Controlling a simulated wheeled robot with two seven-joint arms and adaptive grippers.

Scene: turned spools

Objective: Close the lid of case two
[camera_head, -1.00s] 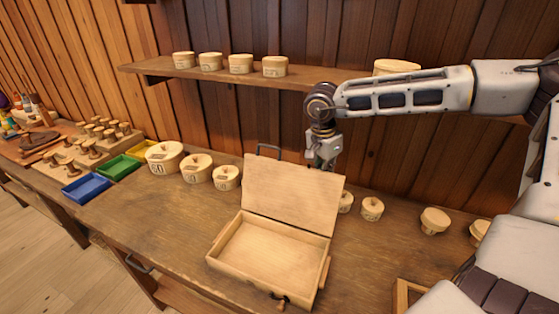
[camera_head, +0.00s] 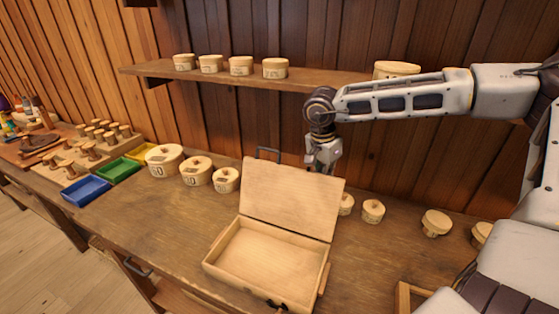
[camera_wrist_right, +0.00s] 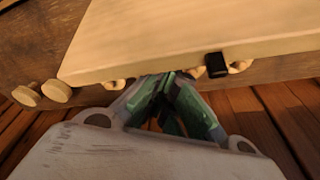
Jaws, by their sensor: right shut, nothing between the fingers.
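The wooden case (camera_head: 262,255) stands on the workbench with its lid (camera_head: 291,199) raised and leaning slightly back; its inside looks empty. No number on the case can be read. My right gripper (camera_head: 321,168) is behind the lid, near its top edge, with its fingertips partly hidden by the lid. In the right wrist view, the shut fingers (camera_wrist_right: 168,88) point at the edge of the lid (camera_wrist_right: 190,35); I cannot tell whether they touch it. A dark catch (camera_wrist_right: 216,65) shows on that edge. My left gripper is not in view.
Round lidded boxes stand left of the case, such as one marked 50 (camera_head: 164,160), and right of it (camera_head: 373,211). A shelf (camera_head: 225,77) with more boxes runs above. Blue (camera_head: 86,190) and green trays lie at left. A wooden frame (camera_head: 403,297) is at front right.

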